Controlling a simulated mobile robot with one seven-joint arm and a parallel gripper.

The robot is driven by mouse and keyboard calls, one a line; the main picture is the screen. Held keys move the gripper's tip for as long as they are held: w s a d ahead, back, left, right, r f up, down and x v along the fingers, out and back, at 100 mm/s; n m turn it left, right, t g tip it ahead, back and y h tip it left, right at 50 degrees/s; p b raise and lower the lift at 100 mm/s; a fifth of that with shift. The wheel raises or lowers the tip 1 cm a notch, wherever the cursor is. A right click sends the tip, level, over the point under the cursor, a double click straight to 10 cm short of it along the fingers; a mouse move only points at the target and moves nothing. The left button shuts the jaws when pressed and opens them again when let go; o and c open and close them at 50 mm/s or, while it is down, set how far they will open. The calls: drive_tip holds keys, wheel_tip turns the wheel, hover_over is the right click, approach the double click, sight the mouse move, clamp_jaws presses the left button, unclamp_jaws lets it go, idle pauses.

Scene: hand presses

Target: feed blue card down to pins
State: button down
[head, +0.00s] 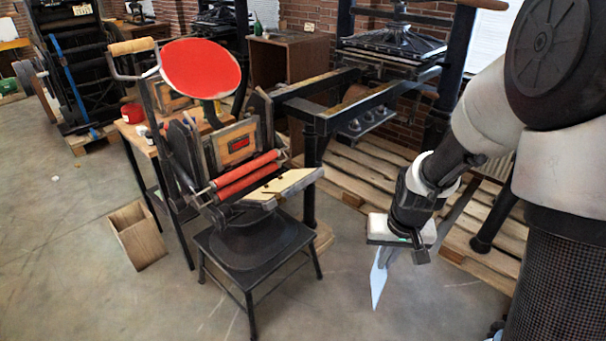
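A pale bluish-white card (378,282) hangs steeply down below my gripper (385,256), clear of the press. My gripper points downward and seems shut on the card's upper edge; the fingertips are small and partly hidden. The hand press (232,142) stands left of my gripper, with a red ink disc (201,69) and two red rollers (248,174). Its cream feed board (284,188) slopes at the front right, with small dark marks on it. I cannot tell which marks are pins. A gap of open air lies between the board and the card.
The press stands on a black stool (256,254). A wooden bin (138,235) sits on the floor at left, beside a table with a red tin (132,113). A larger black press (391,45) and pallets (376,165) stand behind. The front floor is clear.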

drive_tip(key=shift+d+y, duration=0.15)
drive_tip(key=shift+y, duration=0.25)
